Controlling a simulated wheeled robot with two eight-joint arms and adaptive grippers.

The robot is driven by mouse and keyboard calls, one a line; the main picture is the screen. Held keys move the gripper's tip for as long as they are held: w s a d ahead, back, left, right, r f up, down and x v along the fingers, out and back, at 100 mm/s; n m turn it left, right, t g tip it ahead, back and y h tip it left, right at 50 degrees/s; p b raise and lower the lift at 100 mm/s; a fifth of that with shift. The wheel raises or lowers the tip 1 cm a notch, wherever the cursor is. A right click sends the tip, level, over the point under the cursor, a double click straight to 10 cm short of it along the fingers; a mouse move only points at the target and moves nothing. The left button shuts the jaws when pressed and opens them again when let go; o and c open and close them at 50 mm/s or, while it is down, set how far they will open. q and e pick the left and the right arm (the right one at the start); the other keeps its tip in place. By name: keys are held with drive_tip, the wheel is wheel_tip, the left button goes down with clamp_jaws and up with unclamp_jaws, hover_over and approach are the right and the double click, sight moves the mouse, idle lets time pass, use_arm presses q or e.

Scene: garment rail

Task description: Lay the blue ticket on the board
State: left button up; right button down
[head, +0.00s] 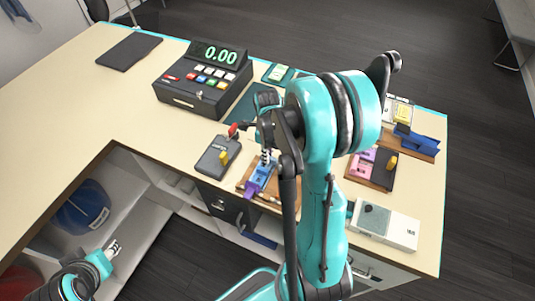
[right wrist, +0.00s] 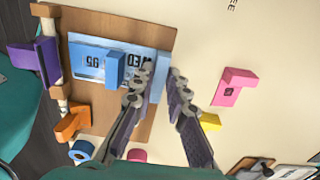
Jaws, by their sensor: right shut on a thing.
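The blue ticket (head: 262,176) is over the brown wooden board (head: 243,184) near the counter's front edge. In the right wrist view the ticket (right wrist: 88,62) shows printed lettering and a raised blue block, and overlaps the board (right wrist: 152,25). I cannot tell if it touches the board everywhere. My right gripper (head: 266,157) points down at the ticket. In the wrist view its fingers (right wrist: 162,72) are shut at the ticket's right end; the contact is partly hidden. My left gripper (head: 113,247) is low at the left, away from the board; its opening is too small to judge.
A purple piece (right wrist: 36,62) and an orange piece (right wrist: 73,123) are at the board's edge. A pink piece (right wrist: 236,86) lies beside it. A card terminal (head: 218,155) and cash register (head: 204,84) stand nearby. A white box (head: 385,224) is at the right.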

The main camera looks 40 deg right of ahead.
idle(0.4)
drive_tip(key=c, duration=1)
unclamp_jaws()
drive_tip(key=shift+o, duration=0.2)
drive_tip(key=shift+r+p, duration=1.75)
drive_tip(key=shift+r, duration=0.7)
drive_tip(key=shift+r, duration=0.1)
wheel_tip(320, 180, up, 5)
drive_tip(key=p, duration=0.3)
drive_tip(key=shift+p, duration=0.35)
